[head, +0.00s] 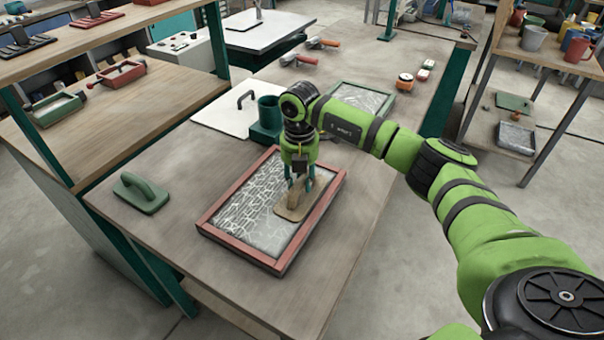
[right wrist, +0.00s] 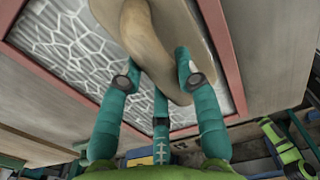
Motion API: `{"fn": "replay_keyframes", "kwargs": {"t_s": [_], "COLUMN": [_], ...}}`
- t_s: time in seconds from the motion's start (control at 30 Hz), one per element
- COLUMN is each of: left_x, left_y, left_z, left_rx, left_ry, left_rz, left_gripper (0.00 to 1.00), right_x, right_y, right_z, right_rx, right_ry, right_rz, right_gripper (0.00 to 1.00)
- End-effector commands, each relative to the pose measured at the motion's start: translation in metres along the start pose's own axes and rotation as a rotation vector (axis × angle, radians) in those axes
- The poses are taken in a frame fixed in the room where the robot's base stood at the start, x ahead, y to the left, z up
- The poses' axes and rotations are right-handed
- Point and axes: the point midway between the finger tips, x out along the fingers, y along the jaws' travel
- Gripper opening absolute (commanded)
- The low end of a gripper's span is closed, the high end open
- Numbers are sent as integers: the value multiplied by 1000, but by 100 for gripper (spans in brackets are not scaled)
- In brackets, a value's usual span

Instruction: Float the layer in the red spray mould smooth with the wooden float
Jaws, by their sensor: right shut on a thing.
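The red spray mould (head: 234,253) lies flat on the table, filled with a grey layer. White crack-like lines cover the layer's left part (head: 246,208); its lower right part looks plainer grey. My right gripper (head: 300,184) is shut on the handle of the wooden float (head: 290,211). The float is over the right half of the mould, inside the frame; I cannot tell whether it touches the layer. In the right wrist view the fingers grip the float's handle (right wrist: 150,40), with the lined layer (right wrist: 75,52) and red frame (right wrist: 228,62) behind. My left gripper is not in view.
A green float (head: 141,193) lies left of the mould. Behind stand a green cup (head: 269,112) and a white board (head: 222,117). A green-framed mould (head: 386,104) and orange-handled tools (head: 322,43) lie farther back. The tabletop in front of the mould is clear.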

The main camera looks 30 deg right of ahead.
Motion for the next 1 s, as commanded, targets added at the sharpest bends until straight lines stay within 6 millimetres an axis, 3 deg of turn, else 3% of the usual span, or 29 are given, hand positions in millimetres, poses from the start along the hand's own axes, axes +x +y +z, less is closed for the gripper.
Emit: {"fn": "replay_keyframes", "kwargs": {"t_s": [1.0], "left_x": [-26], "left_y": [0], "left_z": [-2], "left_rx": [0], "left_ry": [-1], "left_rz": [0], "left_gripper": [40], "right_x": [0], "right_y": [0], "right_z": [-57], "right_rx": [-1], "right_ry": [1], "right_rz": [0], "right_gripper": [0]}}
